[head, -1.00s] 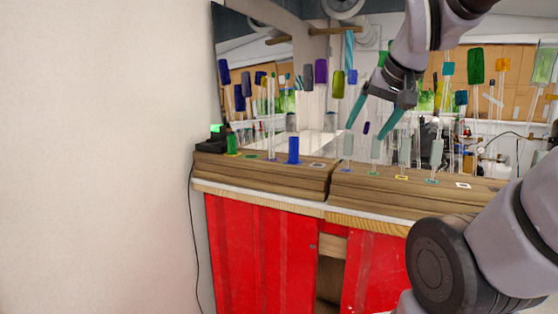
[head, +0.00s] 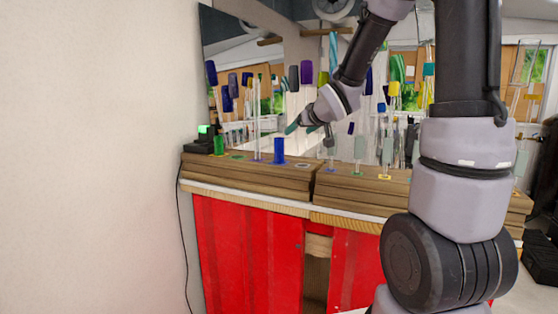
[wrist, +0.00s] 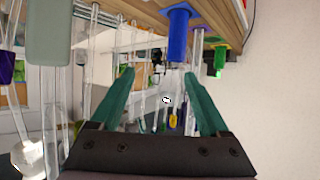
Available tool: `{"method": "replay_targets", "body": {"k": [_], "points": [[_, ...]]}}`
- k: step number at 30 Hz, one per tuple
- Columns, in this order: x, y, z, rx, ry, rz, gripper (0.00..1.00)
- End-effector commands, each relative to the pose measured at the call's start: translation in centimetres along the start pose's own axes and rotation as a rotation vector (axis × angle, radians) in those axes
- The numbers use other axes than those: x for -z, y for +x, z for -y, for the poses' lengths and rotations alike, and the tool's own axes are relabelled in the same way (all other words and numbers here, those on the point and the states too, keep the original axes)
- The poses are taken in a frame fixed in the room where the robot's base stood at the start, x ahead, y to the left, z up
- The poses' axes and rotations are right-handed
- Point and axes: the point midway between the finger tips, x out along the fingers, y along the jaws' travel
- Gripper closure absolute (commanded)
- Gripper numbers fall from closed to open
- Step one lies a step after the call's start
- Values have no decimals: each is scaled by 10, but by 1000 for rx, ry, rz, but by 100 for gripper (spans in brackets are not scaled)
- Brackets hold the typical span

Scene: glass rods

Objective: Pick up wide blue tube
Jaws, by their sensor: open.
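The wide blue tube (head: 279,151) stands upright on the wooden shelf top at the front left. It also shows in the wrist view (wrist: 178,36), where it appears upside down, hanging from the top, ahead of the fingers and above the gap between them. My gripper (head: 293,127) is open, with teal fingers, above and just right of the blue tube. In the wrist view the gripper (wrist: 162,95) has nothing between its fingers. The tube looks apart from both fingers.
A green tube (head: 219,145) stands left of the blue one, near a black box (head: 197,146). Thin clear glass rods (head: 257,125) stand close by. Several glass rods with coloured tops stand to the right. A mirror is behind, and a plain wall is at left.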

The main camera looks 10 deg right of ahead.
Motion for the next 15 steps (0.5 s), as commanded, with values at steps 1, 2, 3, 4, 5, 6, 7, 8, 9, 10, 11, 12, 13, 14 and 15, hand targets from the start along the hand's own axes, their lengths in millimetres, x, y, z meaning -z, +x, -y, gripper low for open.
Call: {"method": "replay_targets", "body": {"k": [1, 2, 3, 4, 5, 6, 7, 8, 9, 10, 11, 12, 13, 14, 15], "points": [[-4, 15, 7, 36, -20, -17, 21], [-4, 21, 10, 54, -30, -30, 21], [-5, 28, 15, 77, -41, -43, 21], [-6, 32, 18, 91, -47, -52, 21], [-6, 35, 20, 103, -53, -60, 21], [-6, 38, 22, 114, -58, -68, 21], [-7, 40, 24, 120, -60, -71, 21], [-7, 43, 25, 125, -62, -74, 21], [-6, 48, 26, 129, -64, -77, 21], [-5, 52, 27, 130, -64, -78, 21], [-5, 57, 28, 130, -64, -77, 21], [-5, 64, 29, 130, -62, -77, 21], [-5, 69, 29, 130, -63, -77, 21], [-4, 74, 30, 130, -64, -77, 21], [-4, 80, 31, 129, -64, -77, 21]]}}
